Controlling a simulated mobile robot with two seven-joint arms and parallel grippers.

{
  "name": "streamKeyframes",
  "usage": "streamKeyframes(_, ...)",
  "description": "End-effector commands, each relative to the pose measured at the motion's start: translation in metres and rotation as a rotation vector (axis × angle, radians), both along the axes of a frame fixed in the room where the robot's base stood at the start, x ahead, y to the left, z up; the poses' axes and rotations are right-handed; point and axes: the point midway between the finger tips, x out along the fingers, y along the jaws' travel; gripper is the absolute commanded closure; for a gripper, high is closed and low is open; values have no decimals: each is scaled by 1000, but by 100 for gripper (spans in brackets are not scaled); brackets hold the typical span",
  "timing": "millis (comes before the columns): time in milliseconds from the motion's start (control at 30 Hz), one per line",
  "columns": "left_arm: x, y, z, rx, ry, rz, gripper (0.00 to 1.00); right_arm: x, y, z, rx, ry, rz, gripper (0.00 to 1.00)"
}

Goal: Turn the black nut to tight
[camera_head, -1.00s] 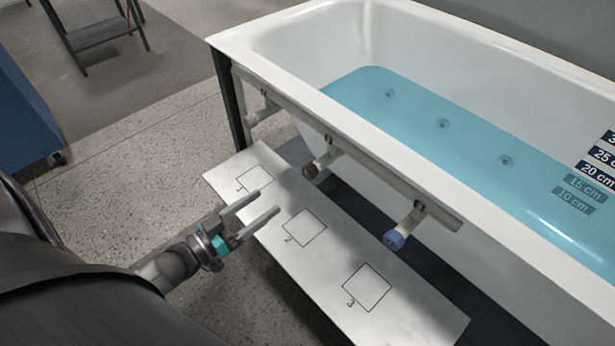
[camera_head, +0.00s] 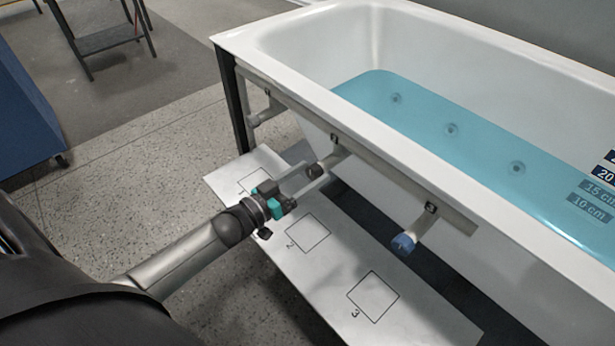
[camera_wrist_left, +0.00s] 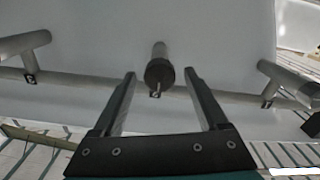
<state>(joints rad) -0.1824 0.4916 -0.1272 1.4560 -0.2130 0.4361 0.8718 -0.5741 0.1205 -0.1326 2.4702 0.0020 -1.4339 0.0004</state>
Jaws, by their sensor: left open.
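The black nut (camera_head: 314,171) is on the end of the middle pipe stub under the tub's near rim. In the left wrist view the black nut (camera_wrist_left: 159,72) is seen nearly end-on, centred between the fingers. My left gripper (camera_head: 318,173) is open, its fingers pointing at the nut. In the left wrist view the left gripper's fingertips (camera_wrist_left: 160,74) stand on both sides of the nut with a gap at each side. I cannot tell how far the tips reach along it. My right gripper is not in view.
A blue nut (camera_head: 403,244) is on the right stub and a grey one (camera_head: 254,120) on the left stub. A pale board (camera_head: 333,262) with numbered squares lies below. The white bathtub (camera_head: 290,85) holds blue water. A blue cabinet (camera_head: 22,115) stands at left.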

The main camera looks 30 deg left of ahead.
Motion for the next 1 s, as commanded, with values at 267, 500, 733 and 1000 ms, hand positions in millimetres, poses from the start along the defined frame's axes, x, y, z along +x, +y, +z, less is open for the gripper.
streamKeyframes(267, 0, 0, 0, -1, 0, 0, 28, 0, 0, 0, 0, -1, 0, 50)
streamKeyframes(500, 0, 0, 0, -1, 0, 0, 55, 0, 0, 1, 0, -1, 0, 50)
streamKeyframes(733, 0, 0, 0, -1, 0, 0, 81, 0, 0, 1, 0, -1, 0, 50)
streamKeyframes(1000, 0, 0, 0, -1, 1, 0, 100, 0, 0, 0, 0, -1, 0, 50)
